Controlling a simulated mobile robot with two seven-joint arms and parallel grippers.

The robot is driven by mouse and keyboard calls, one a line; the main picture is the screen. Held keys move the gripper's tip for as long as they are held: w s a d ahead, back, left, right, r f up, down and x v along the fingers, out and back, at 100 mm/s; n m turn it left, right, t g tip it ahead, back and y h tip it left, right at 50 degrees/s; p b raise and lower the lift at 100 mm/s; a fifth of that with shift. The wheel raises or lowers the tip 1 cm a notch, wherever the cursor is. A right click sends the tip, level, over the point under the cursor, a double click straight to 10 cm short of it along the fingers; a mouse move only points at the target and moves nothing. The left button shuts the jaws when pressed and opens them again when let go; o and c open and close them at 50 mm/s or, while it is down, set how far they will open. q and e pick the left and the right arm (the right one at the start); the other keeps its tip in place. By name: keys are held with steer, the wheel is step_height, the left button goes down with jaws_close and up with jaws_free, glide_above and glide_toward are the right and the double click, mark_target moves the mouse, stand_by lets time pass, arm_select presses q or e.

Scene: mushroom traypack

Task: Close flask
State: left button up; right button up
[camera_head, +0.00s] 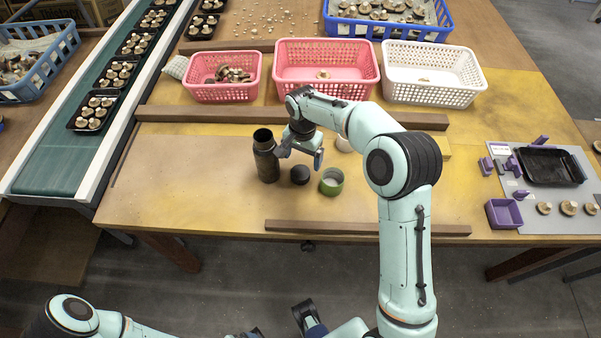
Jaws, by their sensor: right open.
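The flask (266,160) is a dark, open-topped bottle standing upright on the table. A small black cap (300,175) lies on the table just right of it. A green cup (332,184) with a pale inside stands right of the cap. My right gripper (301,154) is open beside the upper part of the flask, with one finger close to its right side. I cannot tell whether that finger touches it. Dark and blue parts at the bottom edge look like my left gripper (308,317), cut off by the frame; its jaws are unclear.
A wooden strip (200,114) runs behind the flask and another (365,228) lies in front. Pink baskets (327,90) and a white basket (430,97) stand behind. A conveyor (60,150) is at left, a grey mat (480,215) at right. The table left of the flask is clear.

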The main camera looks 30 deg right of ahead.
mark_target(301, 172)
steer(key=f, duration=0.3)
steer(key=s+a+f, duration=0.1)
steer(key=shift+f, duration=0.6)
steer(key=c, duration=1.1)
